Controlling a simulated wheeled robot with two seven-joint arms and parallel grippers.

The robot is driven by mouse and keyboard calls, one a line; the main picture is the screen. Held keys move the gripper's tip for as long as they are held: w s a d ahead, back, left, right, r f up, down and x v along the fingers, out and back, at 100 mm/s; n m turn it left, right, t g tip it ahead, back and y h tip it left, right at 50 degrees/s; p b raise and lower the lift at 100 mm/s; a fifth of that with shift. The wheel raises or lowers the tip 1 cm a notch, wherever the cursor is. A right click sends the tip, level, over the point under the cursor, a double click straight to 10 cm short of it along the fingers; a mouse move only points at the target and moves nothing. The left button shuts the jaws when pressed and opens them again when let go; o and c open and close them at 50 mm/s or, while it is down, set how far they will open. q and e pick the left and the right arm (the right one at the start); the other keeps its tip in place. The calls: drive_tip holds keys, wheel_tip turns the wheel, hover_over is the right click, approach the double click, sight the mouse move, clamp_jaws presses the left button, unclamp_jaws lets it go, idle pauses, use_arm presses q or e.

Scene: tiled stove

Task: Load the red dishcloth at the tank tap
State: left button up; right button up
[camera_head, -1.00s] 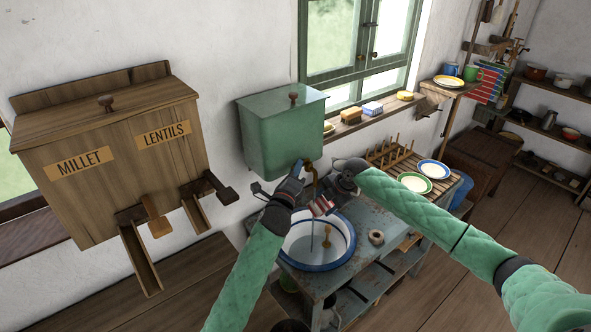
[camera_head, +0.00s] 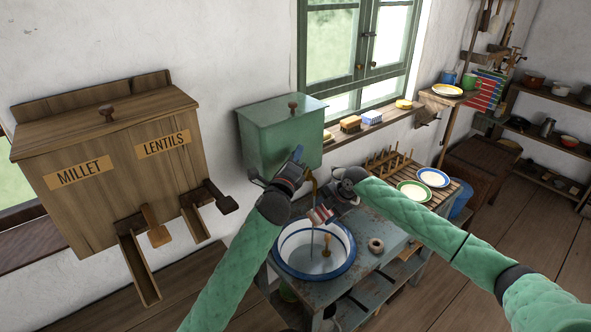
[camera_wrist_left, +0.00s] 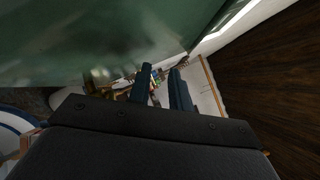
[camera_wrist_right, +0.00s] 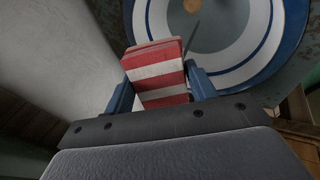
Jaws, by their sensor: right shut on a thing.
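The dishcloth (camera_head: 320,215), folded with red and white stripes, is in my right gripper (camera_head: 326,205), just below the brass tap (camera_head: 310,187) and above the basin. In the right wrist view the cloth (camera_wrist_right: 158,72) sits between the two blue fingers (camera_wrist_right: 160,92). The green tank (camera_head: 278,140) stands against the wall. My left gripper (camera_head: 297,155) is in front of the tank, above the tap. In the left wrist view its fingers (camera_wrist_left: 164,80) are a little apart with nothing between them. The tap is partly hidden by my left gripper.
A blue-rimmed white basin (camera_head: 345,262) stands on the worn table, with a thin line hanging over it, perhaps water. A plate rack (camera_head: 425,196) holds plates. Wooden bins (camera_head: 105,190) hang at left.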

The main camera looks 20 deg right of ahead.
use_arm(q)
drive_tip(key=shift+w+r, duration=0.1)
drive_tip(key=shift+r, duration=0.85)
